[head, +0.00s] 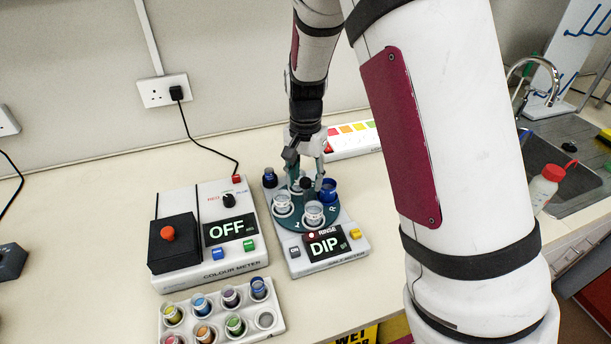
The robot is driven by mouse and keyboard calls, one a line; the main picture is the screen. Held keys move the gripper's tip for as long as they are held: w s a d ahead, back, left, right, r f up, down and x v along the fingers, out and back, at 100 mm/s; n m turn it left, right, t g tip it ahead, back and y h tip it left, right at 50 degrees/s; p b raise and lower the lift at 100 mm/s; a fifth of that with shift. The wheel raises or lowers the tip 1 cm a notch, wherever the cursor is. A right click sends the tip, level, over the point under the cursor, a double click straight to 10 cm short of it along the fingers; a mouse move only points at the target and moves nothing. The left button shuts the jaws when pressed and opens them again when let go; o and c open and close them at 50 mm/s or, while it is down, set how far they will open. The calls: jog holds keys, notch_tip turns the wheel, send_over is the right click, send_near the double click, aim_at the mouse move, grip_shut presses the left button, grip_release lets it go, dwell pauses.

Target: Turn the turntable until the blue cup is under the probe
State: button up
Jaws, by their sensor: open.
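The teal turntable (292,222) sits on a white unit whose screen reads DIP. The blue cup (328,190) stands on the turntable's right side. Clear cups stand at its front, one at the front left (283,207) and one at the front middle (313,215). My gripper (305,182) points down over the turntable's middle, its fingers apart around a dark central knob; I cannot tell whether they touch it. The back of the turntable is partly hidden by my gripper. I cannot clearly make out the probe; a dark upright part (269,178) stands at the unit's back left.
A colour meter (230,258) reading OFF stands left of the turntable unit. A white rack (185,308) of coloured cups lies in front of it. A strip with coloured squares (352,142) lies behind. My arm blocks the right side; a sink (545,150) is beyond.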

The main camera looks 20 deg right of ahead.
grip_shut()
jog(key=shift+n, duration=2.3)
jog(key=shift+r+n+b, duration=0.1)
jog(key=shift+n+b, duration=0.2)
jog(key=shift+n, duration=4.2)
jog(key=shift+n+p, duration=0.3)
jog(key=shift+n, duration=1.9)
